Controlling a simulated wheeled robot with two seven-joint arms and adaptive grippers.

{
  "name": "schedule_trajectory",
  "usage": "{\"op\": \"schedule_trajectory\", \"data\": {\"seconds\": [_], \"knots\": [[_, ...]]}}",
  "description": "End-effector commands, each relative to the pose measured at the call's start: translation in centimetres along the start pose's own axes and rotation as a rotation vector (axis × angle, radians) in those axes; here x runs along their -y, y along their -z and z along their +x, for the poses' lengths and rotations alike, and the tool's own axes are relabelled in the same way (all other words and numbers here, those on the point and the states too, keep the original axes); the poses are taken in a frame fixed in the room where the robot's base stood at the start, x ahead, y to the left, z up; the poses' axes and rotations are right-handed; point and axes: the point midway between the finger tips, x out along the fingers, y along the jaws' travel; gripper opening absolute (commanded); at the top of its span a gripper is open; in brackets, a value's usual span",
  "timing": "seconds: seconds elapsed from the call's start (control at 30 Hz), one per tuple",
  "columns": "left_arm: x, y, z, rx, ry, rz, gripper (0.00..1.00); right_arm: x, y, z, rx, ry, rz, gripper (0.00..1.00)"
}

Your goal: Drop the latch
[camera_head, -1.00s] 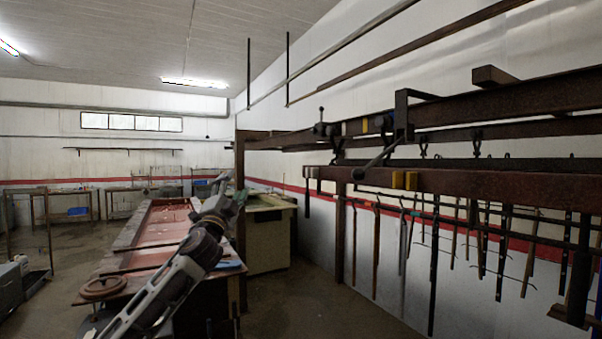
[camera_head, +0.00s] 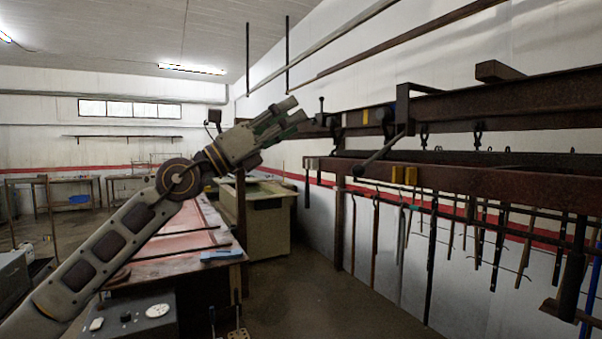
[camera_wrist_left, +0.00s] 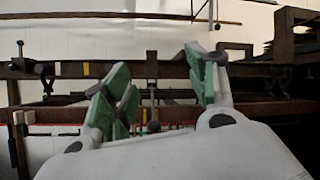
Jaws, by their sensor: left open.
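The dark rusty rack rail (camera_head: 460,108) runs along the right wall. A short upright pin with a round knob (camera_head: 321,104) stands at its left end. A dark lever with a ball end (camera_head: 376,158) slants down below a dark bracket (camera_head: 403,108) on the rail. I cannot tell for certain which of these is the latch. My left gripper (camera_head: 289,112) is raised just left of the rail's end, looking apart from it. In the left wrist view its green-padded fingers (camera_wrist_left: 163,85) are spread and empty, with the rail (camera_wrist_left: 70,69) behind them. My right gripper is not in view.
A long table with a reddish top (camera_head: 185,245) stands under my left arm. The floor (camera_head: 330,300) between table and rack is clear.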

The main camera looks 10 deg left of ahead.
Motion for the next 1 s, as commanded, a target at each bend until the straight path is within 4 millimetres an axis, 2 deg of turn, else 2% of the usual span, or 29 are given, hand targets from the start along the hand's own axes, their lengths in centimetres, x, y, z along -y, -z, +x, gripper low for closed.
{"op": "schedule_trajectory", "data": {"seconds": [0.17, 0.3, 0.5, 0.67, 1.0], "knots": [[0.1, 4.2, -0.2, -0.182, -0.038, 0.143, 0.57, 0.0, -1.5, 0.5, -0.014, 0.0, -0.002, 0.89], [-0.8, 7.1, -0.9, -0.314, -0.084, 0.229, 0.57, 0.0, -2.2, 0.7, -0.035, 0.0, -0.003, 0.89], [-2.4, 9.8, -2.2, -0.452, -0.148, 0.296, 0.57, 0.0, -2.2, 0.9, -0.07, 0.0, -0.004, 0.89], [-3.0, 10.7, -2.7, -0.499, -0.173, 0.309, 0.57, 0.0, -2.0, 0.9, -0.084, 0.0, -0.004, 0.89], [-3.1, 10.8, -2.7, -0.504, -0.175, 0.31, 0.57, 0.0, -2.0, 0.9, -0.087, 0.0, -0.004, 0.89]]}}
